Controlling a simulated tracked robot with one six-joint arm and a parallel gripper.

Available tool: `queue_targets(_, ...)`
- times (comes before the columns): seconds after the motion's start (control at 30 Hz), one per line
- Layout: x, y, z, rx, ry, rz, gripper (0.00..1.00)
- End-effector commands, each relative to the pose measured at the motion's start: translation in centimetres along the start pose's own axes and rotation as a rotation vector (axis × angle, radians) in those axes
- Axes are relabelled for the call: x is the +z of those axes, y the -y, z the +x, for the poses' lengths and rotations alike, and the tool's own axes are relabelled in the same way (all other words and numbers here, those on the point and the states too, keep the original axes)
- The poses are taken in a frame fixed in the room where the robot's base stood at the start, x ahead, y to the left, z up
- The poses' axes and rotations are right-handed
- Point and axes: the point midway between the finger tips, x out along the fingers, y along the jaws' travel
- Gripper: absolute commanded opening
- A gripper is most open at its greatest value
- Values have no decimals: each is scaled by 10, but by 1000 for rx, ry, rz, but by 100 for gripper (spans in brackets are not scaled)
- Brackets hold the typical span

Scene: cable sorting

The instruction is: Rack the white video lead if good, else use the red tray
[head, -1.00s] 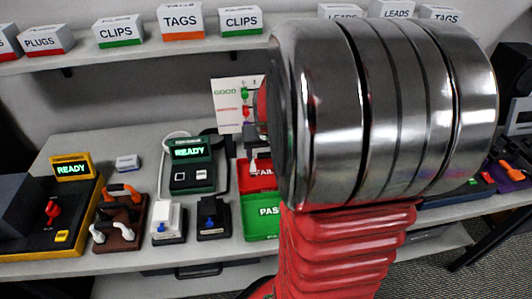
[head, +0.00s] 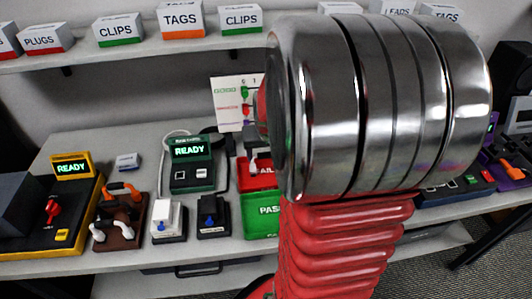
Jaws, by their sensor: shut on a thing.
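My gripper (head: 250,138) shows only in part, at the left edge of my large steel arm joint, which hides much of it. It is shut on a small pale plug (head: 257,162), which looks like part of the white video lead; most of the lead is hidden. The plug hangs above or in front of the red FAIL tray (head: 257,181), so I cannot tell its height. The green PASS tray (head: 261,223) lies directly in front of the red one. A dark green tester (head: 191,182) reading READY stands left of the trays. I cannot make out a rack for leads.
A white-topped block (head: 167,221) and a dark block with a blue knob (head: 210,220) stand before the tester. Further left are a brown stand (head: 122,226) with orange and white pieces and a yellow-black READY unit (head: 72,168). A card (head: 228,92) stands behind.

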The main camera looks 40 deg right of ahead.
Motion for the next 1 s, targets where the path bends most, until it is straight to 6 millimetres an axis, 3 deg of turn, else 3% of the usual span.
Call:
queue_targets(0.6,1,0,3,0,0,0,37)
queue_targets(0.63,1,0,3,0,0,0,64)
queue_targets(0.93,1,0,3,0,0,0,85)
queue_targets(1.0,1,0,3,0,0,0,85)
